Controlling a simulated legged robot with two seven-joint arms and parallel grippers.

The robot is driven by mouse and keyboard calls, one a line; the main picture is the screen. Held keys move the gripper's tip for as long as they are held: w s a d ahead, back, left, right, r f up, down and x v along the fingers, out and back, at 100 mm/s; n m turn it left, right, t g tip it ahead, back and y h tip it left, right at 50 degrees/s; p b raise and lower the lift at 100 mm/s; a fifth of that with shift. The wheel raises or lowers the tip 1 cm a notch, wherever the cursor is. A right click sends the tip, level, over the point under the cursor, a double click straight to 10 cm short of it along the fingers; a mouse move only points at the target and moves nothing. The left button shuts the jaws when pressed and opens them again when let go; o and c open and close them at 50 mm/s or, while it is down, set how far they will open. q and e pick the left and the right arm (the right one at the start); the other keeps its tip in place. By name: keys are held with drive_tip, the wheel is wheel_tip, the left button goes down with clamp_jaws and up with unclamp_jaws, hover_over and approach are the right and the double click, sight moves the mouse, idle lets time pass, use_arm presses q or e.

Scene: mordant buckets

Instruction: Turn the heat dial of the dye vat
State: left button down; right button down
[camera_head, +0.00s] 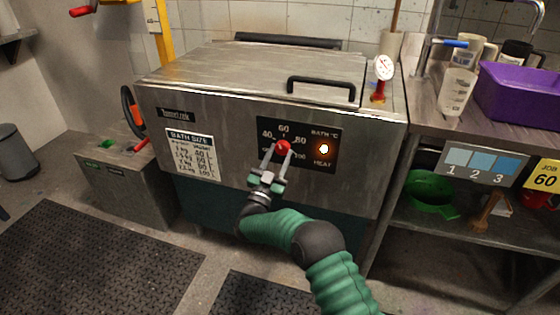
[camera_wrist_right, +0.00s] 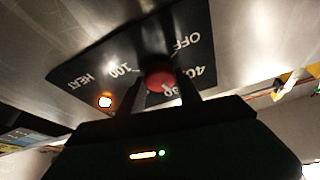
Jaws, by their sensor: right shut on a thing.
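The dye vat (camera_head: 220,90) is a steel box with a lid and a black handle. On its front a black panel (camera_head: 322,134) carries the red heat dial (camera_head: 283,147), with 40, 60 and 80 marked around it and a lit orange heat lamp (camera_head: 323,149). My right gripper (camera_head: 278,152) is shut on the dial, one finger on each side. In the right wrist view the dial (camera_wrist_right: 160,77) sits between the two fingers, and the lamp (camera_wrist_right: 105,101) glows. The dial's exact setting is hard to read. My left gripper is not in view.
A round thermometer (camera_head: 384,68) stands at the vat's right rear. A grey box (camera_head: 125,180) stands left of the vat. Black mats (camera_head: 80,260) cover the floor in front.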

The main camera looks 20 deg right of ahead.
drive_tip(key=shift+a+f+m+g+h+b, duration=0.15)
drive_tip(key=shift+m+g+h+b, duration=0.3)
drive_tip(key=shift+m, duration=0.7)
drive_tip(key=shift+f+m+g+h+b, duration=0.2)
drive_tip(key=shift+m+g, duration=0.35)
drive_tip(key=shift+m, duration=0.6)
drive_tip(key=shift+r, duration=0.1)
drive_tip(key=c, duration=0.8)
unclamp_jaws()
drive_tip(key=shift+w, duration=0.15)
drive_tip(key=shift+c, duration=0.2)
drive_tip(key=shift+r, duration=0.15)
drive_tip(key=p+v, duration=0.4)
drive_tip(key=v, duration=1.3)
drive_tip(key=shift+m, duration=0.3)
